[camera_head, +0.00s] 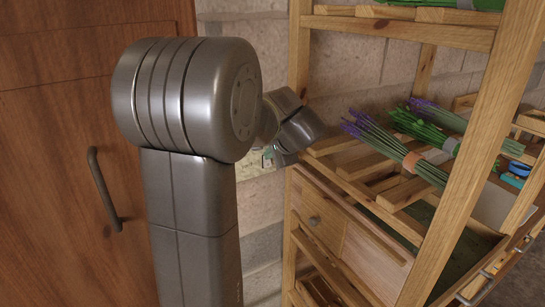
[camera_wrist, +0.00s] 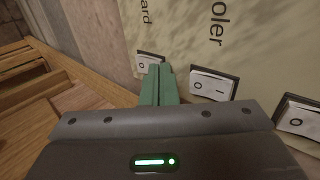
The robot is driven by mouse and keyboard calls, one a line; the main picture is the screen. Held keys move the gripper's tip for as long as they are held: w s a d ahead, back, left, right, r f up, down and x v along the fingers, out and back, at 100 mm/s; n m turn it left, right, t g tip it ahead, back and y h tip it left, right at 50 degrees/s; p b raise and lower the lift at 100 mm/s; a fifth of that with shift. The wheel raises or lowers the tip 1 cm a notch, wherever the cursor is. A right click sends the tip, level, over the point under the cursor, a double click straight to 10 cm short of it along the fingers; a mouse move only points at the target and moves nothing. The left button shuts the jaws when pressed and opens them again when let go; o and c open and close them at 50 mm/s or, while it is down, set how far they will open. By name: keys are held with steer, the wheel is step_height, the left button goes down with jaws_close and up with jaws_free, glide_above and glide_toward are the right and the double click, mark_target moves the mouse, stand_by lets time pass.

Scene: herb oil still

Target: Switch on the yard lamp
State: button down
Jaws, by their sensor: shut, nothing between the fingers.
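A pale switch panel (camera_wrist: 262,45) with white rocker switches shows in the wrist view. The left rocker (camera_wrist: 147,59) sits below lettering of which "ard" is readable. My gripper (camera_wrist: 161,72) has green fingers, shut together and empty. Their tips are over the right part of this rocker and hide it; I cannot tell whether they touch it. Its visible part bears an "O". In the head view my arm hides most of the gripper and the panel (camera_head: 249,168). No lamp is in view.
A second rocker (camera_wrist: 213,83), under "oler", is close to the fingers' right, and a third (camera_wrist: 301,118) is at the right edge. A wooden rack (camera_head: 331,222) with herb bundles (camera_head: 398,150) stands right of my arm; a wooden door (camera_head: 62,190) is left.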

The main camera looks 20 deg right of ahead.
steer(key=shift+r+p, duration=0.6)
steer(key=shift+r, duration=0.2)
